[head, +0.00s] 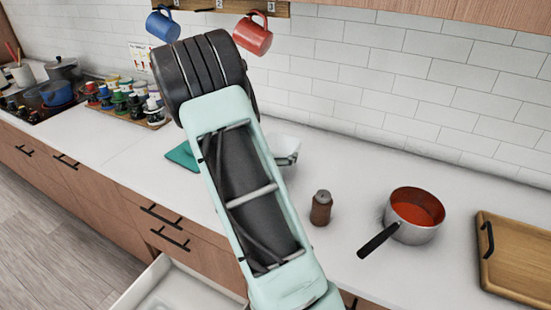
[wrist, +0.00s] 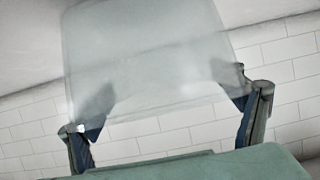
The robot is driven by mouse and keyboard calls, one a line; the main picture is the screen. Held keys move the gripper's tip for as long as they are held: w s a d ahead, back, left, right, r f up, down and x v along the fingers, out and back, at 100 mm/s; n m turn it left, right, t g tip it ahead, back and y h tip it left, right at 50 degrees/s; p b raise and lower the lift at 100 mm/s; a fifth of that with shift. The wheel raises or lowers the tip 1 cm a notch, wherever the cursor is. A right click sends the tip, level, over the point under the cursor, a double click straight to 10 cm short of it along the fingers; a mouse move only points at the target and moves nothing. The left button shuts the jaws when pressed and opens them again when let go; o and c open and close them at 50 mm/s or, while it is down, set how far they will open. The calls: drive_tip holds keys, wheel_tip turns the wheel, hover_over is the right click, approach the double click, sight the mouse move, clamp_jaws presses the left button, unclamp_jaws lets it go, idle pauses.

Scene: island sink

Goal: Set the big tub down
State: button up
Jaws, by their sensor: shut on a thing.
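The big tub (wrist: 145,50) is a pale, translucent box that fills the upper middle of the wrist view. My gripper (wrist: 163,105) is shut on it, with one finger at each side. In the head view a small part of the tub (head: 285,142) shows beside my arm, over the white counter (head: 345,180). My arm hides most of the tub and gripper there. I cannot tell whether the tub's base touches the counter.
A brown jar (head: 321,208), a pot of red sauce (head: 418,214) and a wooden tray (head: 515,255) stand to the right. A teal flat thing (head: 182,156) lies left of my arm. An open drawer (head: 178,288) juts out below. Mugs hang above.

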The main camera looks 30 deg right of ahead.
drive_tip(key=shift+f, duration=1.3)
drive_tip(key=shift+f, duration=0.15)
drive_tip(key=o, duration=1.1)
drive_tip(key=shift+r, duration=0.2)
drive_tip(key=v, duration=1.2)
